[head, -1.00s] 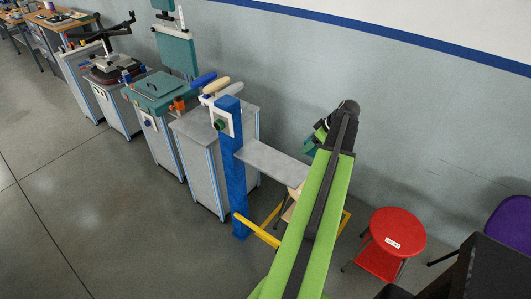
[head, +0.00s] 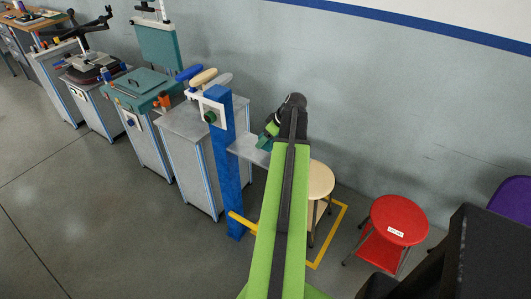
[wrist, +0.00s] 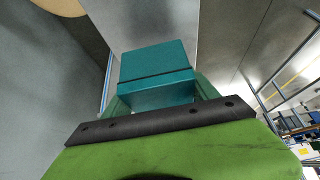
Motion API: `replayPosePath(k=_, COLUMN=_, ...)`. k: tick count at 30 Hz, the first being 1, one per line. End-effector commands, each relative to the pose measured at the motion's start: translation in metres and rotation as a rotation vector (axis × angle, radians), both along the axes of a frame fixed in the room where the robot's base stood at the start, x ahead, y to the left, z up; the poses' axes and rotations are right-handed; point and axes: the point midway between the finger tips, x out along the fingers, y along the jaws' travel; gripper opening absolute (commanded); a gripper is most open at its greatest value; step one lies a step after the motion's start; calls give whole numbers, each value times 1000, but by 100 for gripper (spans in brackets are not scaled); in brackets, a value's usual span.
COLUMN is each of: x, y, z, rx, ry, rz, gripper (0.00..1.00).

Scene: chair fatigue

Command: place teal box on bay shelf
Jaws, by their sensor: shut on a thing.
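The teal box (wrist: 156,72) is held between the fingers of my gripper (wrist: 160,98) in the wrist view, with a dark line across it. In the head view, my gripper (head: 271,131) is at the far end of my green arm, with a small part of the teal box (head: 264,143) showing. The bay shelf (head: 243,148) is a grey plate on a blue post. The box appears over or close to the shelf's right part; I cannot tell whether they touch. My arm hides the shelf's right end.
A cream stool (head: 320,180) stands right of my arm within a yellow floor frame (head: 330,240). A red stool (head: 398,220) is farther right. Grey cabinets (head: 190,160) line the wall left of the blue post (head: 226,170). The floor at left is open.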

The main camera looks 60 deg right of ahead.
Motion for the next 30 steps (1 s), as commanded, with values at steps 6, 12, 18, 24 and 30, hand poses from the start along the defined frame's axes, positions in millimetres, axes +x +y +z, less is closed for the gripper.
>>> replayPosePath(k=6, x=4, y=2, z=-5, rx=0, ry=0, rz=-2, gripper=21)
replayPosePath(k=12, x=4, y=2, z=-38, rx=0, ry=0, rz=-2, gripper=21)
replayPosePath(k=18, x=3, y=1, z=-43, rx=1, ry=0, rz=-3, gripper=21)
replayPosePath(k=24, x=3, y=1, z=-45, rx=0, ry=0, rz=-4, gripper=21)
replayPosePath(k=30, x=3, y=1, z=-45, rx=0, ry=0, rz=-4, gripper=86)
